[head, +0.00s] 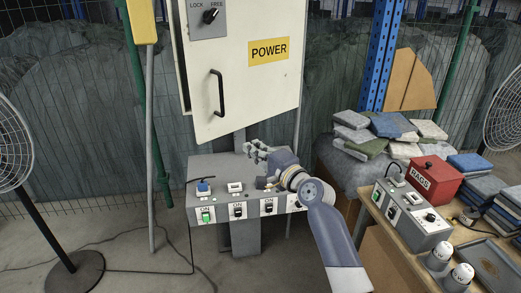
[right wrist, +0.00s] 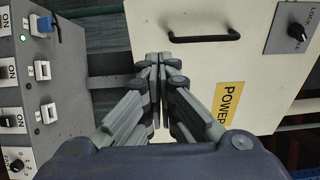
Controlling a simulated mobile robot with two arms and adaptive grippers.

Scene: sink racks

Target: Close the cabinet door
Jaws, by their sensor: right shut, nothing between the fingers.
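The white cabinet door (head: 235,95) fills the upper middle of the head view, with a black handle (head: 218,92) and a yellow POWER label. A narrow dark gap runs along its left edge and its bottom edge slants, so it looks slightly ajar. My right gripper (head: 255,150) is shut and empty, just below the door and above the grey switch box. In the right wrist view its closed fingertips (right wrist: 161,62) overlap the door's edge (right wrist: 140,22), near the handle (right wrist: 205,37); I cannot tell whether they touch. My left gripper is out of view.
The grey switch box (head: 215,172) with several switches stands below the door. A table at right holds a second control box (head: 408,222), a red RAGS box (head: 434,178) and folded cloths. A fan (head: 12,150) stands at left; a grey pole (head: 150,150) is left of the door.

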